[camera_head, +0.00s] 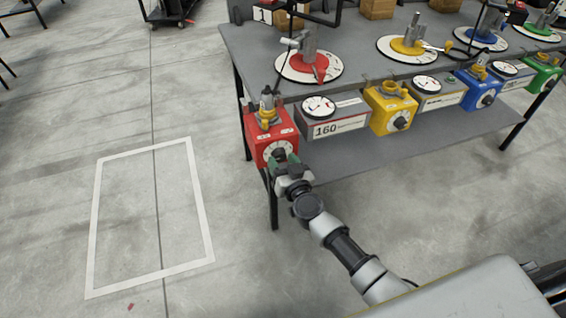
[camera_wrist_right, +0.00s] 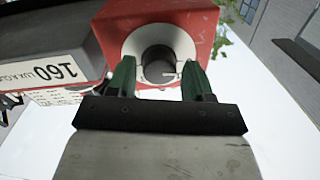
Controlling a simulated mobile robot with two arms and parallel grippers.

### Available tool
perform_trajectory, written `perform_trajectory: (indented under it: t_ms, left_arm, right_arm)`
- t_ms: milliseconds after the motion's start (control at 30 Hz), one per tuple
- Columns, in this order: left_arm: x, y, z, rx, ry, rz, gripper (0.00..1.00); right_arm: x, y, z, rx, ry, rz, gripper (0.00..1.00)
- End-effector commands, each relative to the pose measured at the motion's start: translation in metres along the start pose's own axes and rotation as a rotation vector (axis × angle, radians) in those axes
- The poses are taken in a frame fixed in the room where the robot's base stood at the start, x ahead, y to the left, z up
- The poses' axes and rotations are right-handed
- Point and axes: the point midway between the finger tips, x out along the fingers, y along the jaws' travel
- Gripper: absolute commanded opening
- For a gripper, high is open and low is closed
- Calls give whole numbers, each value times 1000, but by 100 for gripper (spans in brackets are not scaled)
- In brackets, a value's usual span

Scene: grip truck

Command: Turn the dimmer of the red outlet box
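The red outlet box (camera_head: 262,138) hangs at the left front corner of the table. Its dimmer (camera_head: 279,154) is a dark knob on a white round dial on the front face. My right gripper (camera_head: 287,163) is right at the dimmer and partly covers it. In the right wrist view, the red box (camera_wrist_right: 190,14) is upside down, and the dark dimmer knob (camera_wrist_right: 158,66) lies between the two green fingers (camera_wrist_right: 159,78). The fingers are apart, with a narrow gap showing on each side of the knob; I cannot tell whether they touch it. My left gripper is not in view.
A meter box marked 160 (camera_head: 335,127) sits just right of the red box, followed by a yellow outlet box (camera_head: 391,108) and a blue one (camera_head: 479,90). The table (camera_head: 262,45) carries round dials with handles.

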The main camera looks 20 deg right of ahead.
Motion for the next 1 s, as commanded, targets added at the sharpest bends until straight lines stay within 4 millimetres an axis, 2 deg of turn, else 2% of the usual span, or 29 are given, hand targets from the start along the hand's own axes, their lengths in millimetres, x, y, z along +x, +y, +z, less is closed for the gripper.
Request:
perform_trajectory:
  t_ms: [33, 233, 633, 1000]
  left_arm:
    - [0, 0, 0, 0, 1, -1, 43]
    - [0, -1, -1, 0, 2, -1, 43]
    - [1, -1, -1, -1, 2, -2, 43]
    - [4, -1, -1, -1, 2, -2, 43]
  right_arm:
    - [0, 0, 0, 0, 0, 0, 43]
    - [0, 0, 0, 0, 0, 0, 14]
    - [0, 0, 0, 83, 4, 0, 14]
    - [0, -2, 2, 383, 17, -3, 14]
